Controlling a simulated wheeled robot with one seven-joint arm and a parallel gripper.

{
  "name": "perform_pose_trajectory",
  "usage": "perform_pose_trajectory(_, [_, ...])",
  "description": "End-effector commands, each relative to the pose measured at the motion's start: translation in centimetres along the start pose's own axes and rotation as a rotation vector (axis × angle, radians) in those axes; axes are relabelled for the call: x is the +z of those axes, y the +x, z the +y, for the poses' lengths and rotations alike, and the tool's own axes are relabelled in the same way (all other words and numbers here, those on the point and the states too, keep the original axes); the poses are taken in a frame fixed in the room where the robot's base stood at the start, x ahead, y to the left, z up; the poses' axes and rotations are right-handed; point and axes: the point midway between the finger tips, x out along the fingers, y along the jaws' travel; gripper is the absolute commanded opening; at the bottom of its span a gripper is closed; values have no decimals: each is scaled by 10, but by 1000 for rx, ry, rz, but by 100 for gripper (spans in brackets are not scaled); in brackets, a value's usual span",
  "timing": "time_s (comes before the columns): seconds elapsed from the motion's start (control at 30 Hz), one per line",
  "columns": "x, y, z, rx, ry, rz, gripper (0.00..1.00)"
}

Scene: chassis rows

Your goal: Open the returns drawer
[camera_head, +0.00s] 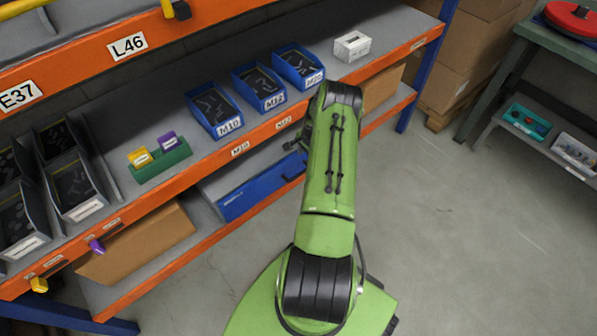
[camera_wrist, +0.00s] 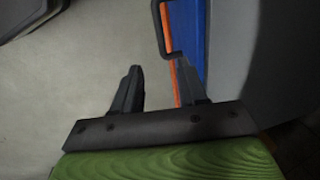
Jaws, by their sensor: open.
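The drawer with the blue front (camera_head: 245,198) sits on the lower shelf in the head view; my arm hides its right end. I cannot read its label. In the wrist view the blue front (camera_wrist: 188,22) runs down the right side, with a dark bracket handle (camera_wrist: 155,22) standing out from it. My gripper (camera_wrist: 158,64) is open and empty. Its right fingertip is at the near end of the handle, overlapping it in the picture; I cannot tell whether they touch. The left finger is clear over the floor. In the head view my arm mostly hides the gripper.
The orange shelf edge (camera_head: 215,162) runs above the drawer. Blue bins (camera_head: 260,87), a white box (camera_head: 351,46) and a green holder (camera_head: 161,160) stand on that shelf. A cardboard box (camera_head: 137,243) is left of the drawer. The floor (camera_head: 460,235) at right is clear.

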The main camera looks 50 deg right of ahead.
Motion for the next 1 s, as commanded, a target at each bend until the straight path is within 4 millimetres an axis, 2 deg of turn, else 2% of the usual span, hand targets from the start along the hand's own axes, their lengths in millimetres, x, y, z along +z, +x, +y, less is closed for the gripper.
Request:
perform_pose_trajectory(0.03, [2, 19, 1, 1, -1, -3, 42])
perform_pose_trajectory(0.1, [2, 37, 1, 1, -3, -2, 42])
perform_pose_trajectory(0.3, [2, 88, 1, 1, -5, -3, 42])
perform_pose_trajectory(0.43, [2, 113, 1, 1, -5, -2, 42])
perform_pose_trajectory(0.6, [2, 127, 0, 1, -5, -2, 42])
perform_pose_trajectory(0.83, [2, 127, 0, 1, -5, -2, 42])
perform_pose_trajectory(0.87, [2, 127, 0, 1, -5, -2, 41])
perform_pose_trajectory(1.0, [2, 126, 0, 1, -5, -2, 19])
